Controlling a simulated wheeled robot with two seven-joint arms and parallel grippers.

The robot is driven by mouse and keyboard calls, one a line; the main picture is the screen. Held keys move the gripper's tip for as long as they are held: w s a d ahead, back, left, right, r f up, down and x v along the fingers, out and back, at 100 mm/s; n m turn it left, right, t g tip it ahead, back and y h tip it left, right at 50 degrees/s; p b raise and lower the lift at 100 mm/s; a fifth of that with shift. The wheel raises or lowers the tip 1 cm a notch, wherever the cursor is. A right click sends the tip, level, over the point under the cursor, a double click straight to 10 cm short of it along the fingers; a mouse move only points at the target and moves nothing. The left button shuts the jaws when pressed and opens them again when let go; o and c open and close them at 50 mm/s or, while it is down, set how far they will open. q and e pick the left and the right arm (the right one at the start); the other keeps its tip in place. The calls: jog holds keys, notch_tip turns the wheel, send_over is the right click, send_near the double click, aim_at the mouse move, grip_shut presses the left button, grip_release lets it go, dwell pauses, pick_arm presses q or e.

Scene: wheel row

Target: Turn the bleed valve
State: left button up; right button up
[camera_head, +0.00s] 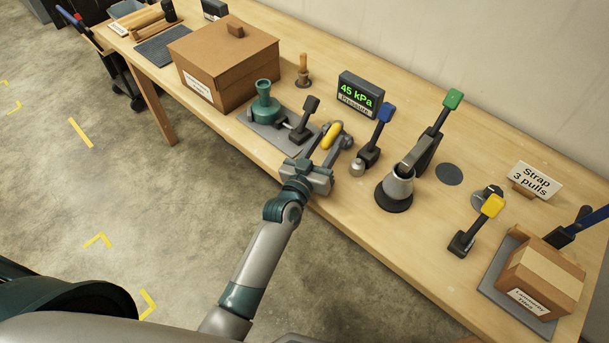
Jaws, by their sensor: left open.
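My left gripper (326,146) reaches in over the front edge of the bench, its jaws open. A yellow elongated knob (331,136), which looks like the bleed valve's handle, sits between or just under its fingers. I cannot tell whether the fingers touch it. The gripper hides the base of this knob. A green pump-like fixture (264,107) stands on a grey plate just left of the gripper, with a dark lever (304,117) beside it. A display (360,95) behind reads "45 kPa Pressure". My right gripper is not in view.
On the wooden bench (425,236), a blue-tipped lever (377,137) and a green-tipped lever (435,132) stand right of the gripper. Farther right are a yellow-tipped lever (478,224), a "Strap 3 pulls" sign (536,181) and a carton (541,279). A large brown box (223,62) stands left.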

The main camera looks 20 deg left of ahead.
pick_arm(q)
jog(key=b+v, duration=0.1)
jog(key=v, duration=0.4)
jog(key=shift+s+a+f, duration=0.1)
jog(key=shift+s+f, duration=0.05)
jog(key=shift+s, duration=0.25)
jog(key=b+v, duration=0.2)
jog(key=v, duration=0.8)
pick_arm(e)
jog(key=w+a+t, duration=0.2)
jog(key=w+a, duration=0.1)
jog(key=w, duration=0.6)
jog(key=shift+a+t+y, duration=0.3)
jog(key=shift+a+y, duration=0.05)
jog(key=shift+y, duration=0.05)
pick_arm(q)
jog(key=shift+s, duration=0.1)
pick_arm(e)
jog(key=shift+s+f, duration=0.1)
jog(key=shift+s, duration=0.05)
